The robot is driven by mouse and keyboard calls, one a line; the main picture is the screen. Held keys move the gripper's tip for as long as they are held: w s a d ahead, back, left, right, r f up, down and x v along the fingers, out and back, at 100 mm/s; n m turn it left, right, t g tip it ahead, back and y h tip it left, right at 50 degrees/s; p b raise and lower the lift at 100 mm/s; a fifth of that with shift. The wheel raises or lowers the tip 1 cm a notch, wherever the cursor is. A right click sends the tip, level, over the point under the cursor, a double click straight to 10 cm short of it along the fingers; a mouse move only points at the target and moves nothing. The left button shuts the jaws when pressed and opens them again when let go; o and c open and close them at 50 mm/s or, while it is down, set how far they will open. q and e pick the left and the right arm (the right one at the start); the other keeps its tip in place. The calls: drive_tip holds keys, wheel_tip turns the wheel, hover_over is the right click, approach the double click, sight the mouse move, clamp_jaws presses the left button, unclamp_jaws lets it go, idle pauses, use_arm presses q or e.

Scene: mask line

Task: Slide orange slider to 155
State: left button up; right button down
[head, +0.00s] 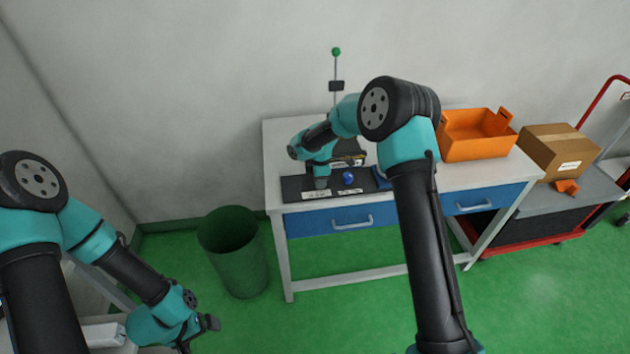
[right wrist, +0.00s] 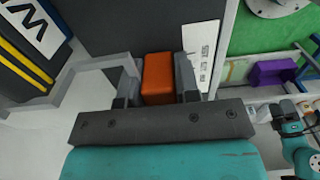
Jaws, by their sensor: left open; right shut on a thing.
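The orange slider (right wrist: 157,72) shows in the right wrist view between the two grey fingers of my right gripper (right wrist: 157,84), which is shut on it. A white label (right wrist: 202,48) with small print lies beside the slider; I cannot read the value there. In the head view my right gripper (head: 320,183) is down at the left part of a dark panel (head: 293,188) on the workbench, and its arm hides the slider. My left gripper (head: 207,325) is open and empty, low at the left, away from the bench.
A blue knob (head: 348,178) stands on the panel just right of my right gripper. An orange crate (head: 478,150) is on the bench's right, with a cardboard box (head: 560,150) on a cart beyond. A green bin (head: 232,250) stands on the floor left of the bench.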

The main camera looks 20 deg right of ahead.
drive_tip(key=shift+d, duration=0.15)
drive_tip(key=c, duration=0.8)
unclamp_jaws()
drive_tip(key=shift+c, duration=0.2)
drive_tip(key=shift+r, duration=0.1)
wheel_tip(320, 180, up, 17)
drive_tip(key=shift+r, duration=0.15)
